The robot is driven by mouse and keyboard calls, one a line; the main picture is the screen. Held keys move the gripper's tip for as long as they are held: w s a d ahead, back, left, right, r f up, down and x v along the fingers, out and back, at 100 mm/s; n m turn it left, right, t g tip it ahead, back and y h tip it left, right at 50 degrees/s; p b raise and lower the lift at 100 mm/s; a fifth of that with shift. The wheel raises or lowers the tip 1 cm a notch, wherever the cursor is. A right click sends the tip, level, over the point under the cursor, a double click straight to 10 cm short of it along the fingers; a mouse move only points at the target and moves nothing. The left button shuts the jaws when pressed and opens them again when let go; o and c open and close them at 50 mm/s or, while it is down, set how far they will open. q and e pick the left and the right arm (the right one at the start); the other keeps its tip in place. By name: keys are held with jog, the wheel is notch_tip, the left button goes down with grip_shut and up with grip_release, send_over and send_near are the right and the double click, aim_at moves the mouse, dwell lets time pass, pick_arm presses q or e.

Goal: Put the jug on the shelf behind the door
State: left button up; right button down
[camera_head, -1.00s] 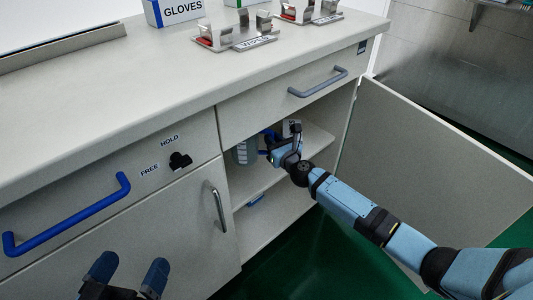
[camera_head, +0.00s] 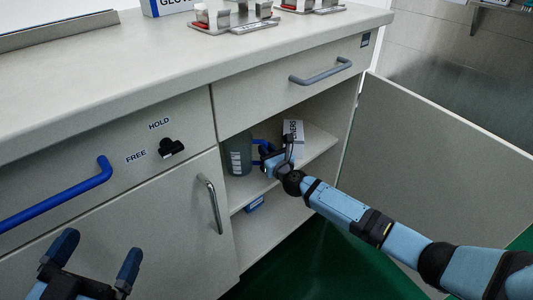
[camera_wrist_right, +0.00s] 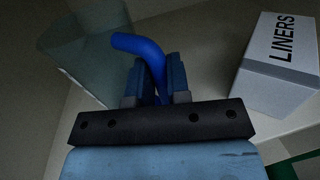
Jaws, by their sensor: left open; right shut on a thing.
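The jug (camera_head: 237,155) is a greyish translucent vessel with a blue handle. It is inside the open cupboard, at the left of the upper shelf (camera_head: 312,146). In the right wrist view the jug (camera_wrist_right: 90,55) is dim at the upper left, its blue handle (camera_wrist_right: 140,46) between the fingers. My right gripper (camera_head: 268,158) is shut on the jug's handle; it also shows in the right wrist view (camera_wrist_right: 160,82). I cannot tell if the jug's base touches the shelf. The cupboard door (camera_head: 430,165) stands wide open to the right. My left gripper (camera_head: 95,262) is open and empty at the lower left.
A white LINERS box (camera_head: 293,130) stands on the shelf right of the jug; it also shows in the right wrist view (camera_wrist_right: 280,62). A closed door with a metal handle (camera_head: 210,203) and a HOLD/FREE knob (camera_head: 171,148) are at left.

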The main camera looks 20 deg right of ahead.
jog(key=shift+f, duration=0.15)
jog(key=c, duration=1.1)
grip_release()
jog(key=shift+s, duration=0.35)
pick_arm(q)
jog(key=shift+s+d+f+n+g+y+p, duration=0.2)
jog(key=shift+s+n+g+p, duration=0.15)
jog(key=shift+n+p, duration=0.3)
jog(key=shift+s+d+f+n+g+y+p, duration=0.25)
jog(key=shift+n+p, duration=0.2)
jog(key=shift+p, duration=0.4)
pick_arm(e)
jog(key=shift+s+d, duration=0.3)
jog(key=shift+s, duration=1.55)
jog(key=shift+s+d, duration=0.3)
jog(key=shift+s, duration=1.6)
jog(key=shift+s+d, duration=0.3)
jog(key=shift+s, duration=1.55)
pick_arm(q)
jog(key=shift+r, duration=0.15)
